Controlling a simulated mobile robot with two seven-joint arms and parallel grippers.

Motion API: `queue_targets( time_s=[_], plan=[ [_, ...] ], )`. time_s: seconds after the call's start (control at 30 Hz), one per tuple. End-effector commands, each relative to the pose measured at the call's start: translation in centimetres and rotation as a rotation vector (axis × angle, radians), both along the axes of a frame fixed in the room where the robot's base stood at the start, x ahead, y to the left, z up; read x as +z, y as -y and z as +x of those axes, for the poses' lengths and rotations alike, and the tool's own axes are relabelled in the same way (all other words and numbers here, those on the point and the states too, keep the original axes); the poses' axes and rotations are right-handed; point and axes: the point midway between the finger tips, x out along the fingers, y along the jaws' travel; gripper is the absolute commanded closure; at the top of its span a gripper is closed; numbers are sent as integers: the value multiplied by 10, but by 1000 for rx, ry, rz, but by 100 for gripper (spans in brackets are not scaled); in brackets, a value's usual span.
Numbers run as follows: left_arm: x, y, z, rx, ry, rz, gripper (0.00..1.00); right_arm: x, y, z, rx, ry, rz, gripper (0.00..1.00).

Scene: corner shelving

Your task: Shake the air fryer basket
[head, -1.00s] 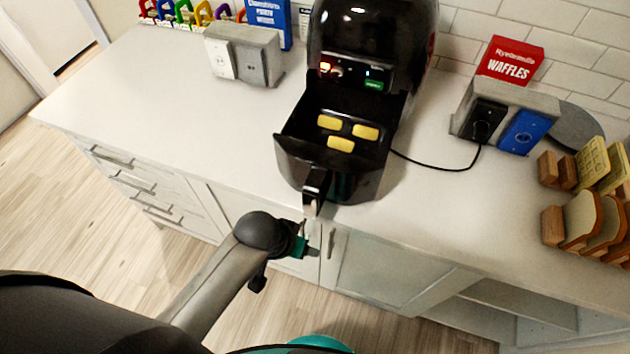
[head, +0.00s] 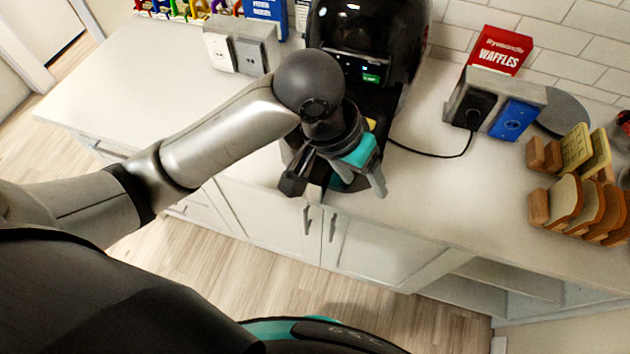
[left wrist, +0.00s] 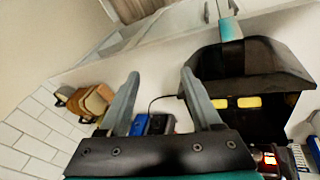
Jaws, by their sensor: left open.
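The black air fryer (head: 385,40) stands on the white counter. Its black basket (head: 289,152) is pulled out at the front, mostly hidden behind my left arm in the head view. In the left wrist view the basket (left wrist: 285,68) shows with yellow food pieces (left wrist: 249,102) inside and its handle (left wrist: 229,32) pointing away from the fryer. My left gripper (head: 336,188) is over the basket's front in the head view. In the left wrist view the left gripper's fingers (left wrist: 161,75) are apart with nothing between them, beside the basket. My right gripper is not in view.
A switch box (head: 502,90) with a red waffle box (head: 500,50) stands right of the fryer, a cord (head: 432,155) running between. Bread slices in a wooden rack (head: 580,200) are at the far right. Another switch box (head: 240,48) is at left. The counter's left part is clear.

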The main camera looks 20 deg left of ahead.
Motion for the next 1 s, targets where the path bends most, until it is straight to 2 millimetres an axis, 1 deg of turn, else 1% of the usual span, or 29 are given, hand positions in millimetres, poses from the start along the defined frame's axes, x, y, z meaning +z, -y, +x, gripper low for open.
queue_targets(
  time_s=[0.03,0.17,0.4,0.5,0.63,0.73,0.83,0.97,1.0],
  plan=[
    [6,-6,5,6,-10,31,35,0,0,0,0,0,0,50],
    [17,-22,10,46,-64,112,35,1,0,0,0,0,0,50],
    [40,-60,19,178,-148,260,35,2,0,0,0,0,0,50],
    [48,-72,21,227,-171,298,35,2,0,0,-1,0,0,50],
    [53,-80,22,262,-187,324,35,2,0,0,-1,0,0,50],
    [49,-82,21,270,-194,330,35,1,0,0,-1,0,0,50],
    [38,-82,21,270,-196,331,35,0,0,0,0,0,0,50],
    [14,-82,21,270,-196,330,35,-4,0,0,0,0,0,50],
    [5,-82,20,269,-196,332,35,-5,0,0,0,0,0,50]
  ],
)
